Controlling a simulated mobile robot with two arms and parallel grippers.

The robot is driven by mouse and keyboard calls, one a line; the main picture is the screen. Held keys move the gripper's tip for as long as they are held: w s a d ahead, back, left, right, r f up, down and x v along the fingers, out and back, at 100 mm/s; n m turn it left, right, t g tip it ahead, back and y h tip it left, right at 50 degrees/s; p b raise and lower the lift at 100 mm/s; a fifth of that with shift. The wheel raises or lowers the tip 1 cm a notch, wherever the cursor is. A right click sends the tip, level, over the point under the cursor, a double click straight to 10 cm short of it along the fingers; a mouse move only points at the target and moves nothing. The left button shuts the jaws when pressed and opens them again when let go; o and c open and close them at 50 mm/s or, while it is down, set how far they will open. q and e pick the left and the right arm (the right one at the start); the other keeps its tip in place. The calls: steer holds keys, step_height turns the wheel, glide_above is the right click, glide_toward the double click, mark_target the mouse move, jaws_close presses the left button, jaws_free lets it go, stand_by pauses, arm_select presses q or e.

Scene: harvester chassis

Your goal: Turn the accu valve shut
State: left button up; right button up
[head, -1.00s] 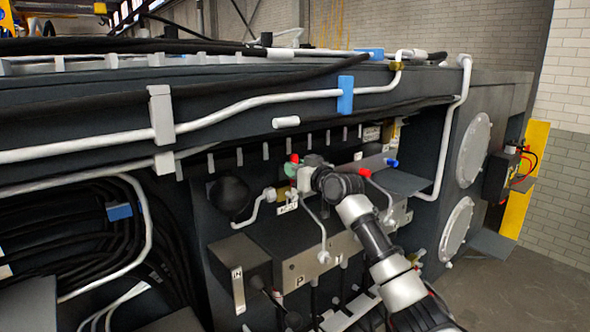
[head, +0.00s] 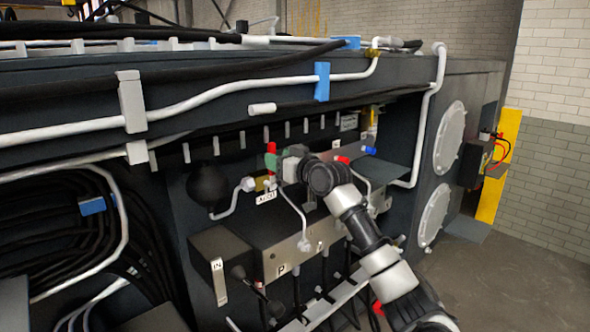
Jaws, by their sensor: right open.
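The accu valve's red handle (head: 271,150) shows above the white "ACCU" label (head: 266,197), at the middle of the head view. It looks roughly upright. The brass valve body (head: 264,183) is partly visible below it. My right gripper (head: 274,164) is open, with its fingertips close around or beside the red handle. A green fingertip part overlaps the handle. Contact cannot be told, because the gripper's white body and dark wrist hide the area to the right. My left gripper is not in view.
A black round accumulator (head: 209,186) sits left of the valve. A white pipe (head: 228,203) and a grey block with port labels (head: 290,262) lie below. Red (head: 343,159) and blue (head: 370,150) caps stand to the right. A dark beam (head: 220,95) runs above.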

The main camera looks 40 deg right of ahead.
steer(key=s+b, duration=0.3)
steer(key=s, duration=0.5)
steer(key=shift+s+a, duration=0.15)
